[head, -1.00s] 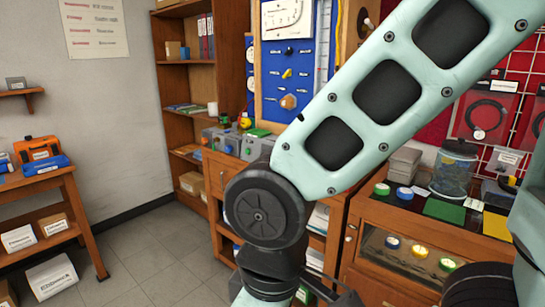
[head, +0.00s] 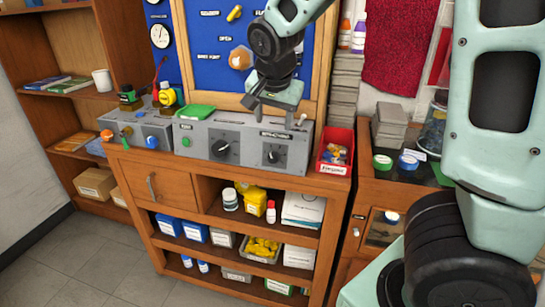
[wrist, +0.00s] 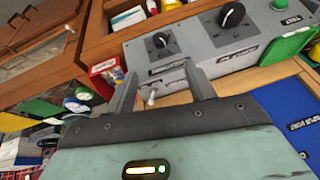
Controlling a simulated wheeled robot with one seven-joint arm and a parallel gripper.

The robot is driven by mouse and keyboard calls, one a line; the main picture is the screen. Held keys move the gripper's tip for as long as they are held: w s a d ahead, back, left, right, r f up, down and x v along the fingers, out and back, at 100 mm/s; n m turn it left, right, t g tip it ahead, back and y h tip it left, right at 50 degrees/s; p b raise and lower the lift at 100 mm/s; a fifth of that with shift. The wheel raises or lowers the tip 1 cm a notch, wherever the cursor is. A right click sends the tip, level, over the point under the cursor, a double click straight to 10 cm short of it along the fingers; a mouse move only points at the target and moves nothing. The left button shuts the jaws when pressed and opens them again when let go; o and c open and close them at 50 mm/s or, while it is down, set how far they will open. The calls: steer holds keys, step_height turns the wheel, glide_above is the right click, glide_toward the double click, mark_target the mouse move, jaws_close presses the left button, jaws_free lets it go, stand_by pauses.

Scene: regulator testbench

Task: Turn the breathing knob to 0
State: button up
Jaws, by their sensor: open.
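The grey regulator box (head: 240,140) stands on the wooden bench with two black knobs on its sloped front. The larger left knob (head: 223,150) and smaller right knob (head: 271,156) have labels too small to read surely; the label above the right one may read breathing. In the wrist view, turned over, the smaller knob (wrist: 160,41) lies ahead of the fingers and the larger knob (wrist: 232,14) is to its right. Their settings are unclear. My gripper (head: 268,108) is open and empty above the box's back edge, apart from both knobs; its fingers show in the wrist view (wrist: 159,70).
A small toggle (head: 302,119) sticks up at the box's right end. A red bin (head: 335,151) stands close right. A second grey box (head: 140,132) with coloured knobs stands left. The blue gauge board (head: 215,60) rises behind. Space before the box is clear.

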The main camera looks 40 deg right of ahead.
mark_target(273, 156)
steer(key=x, duration=1.6)
steer(key=shift+d+b, duration=0.1)
steer(key=shift+b, duration=0.25)
steer(key=c, duration=1)
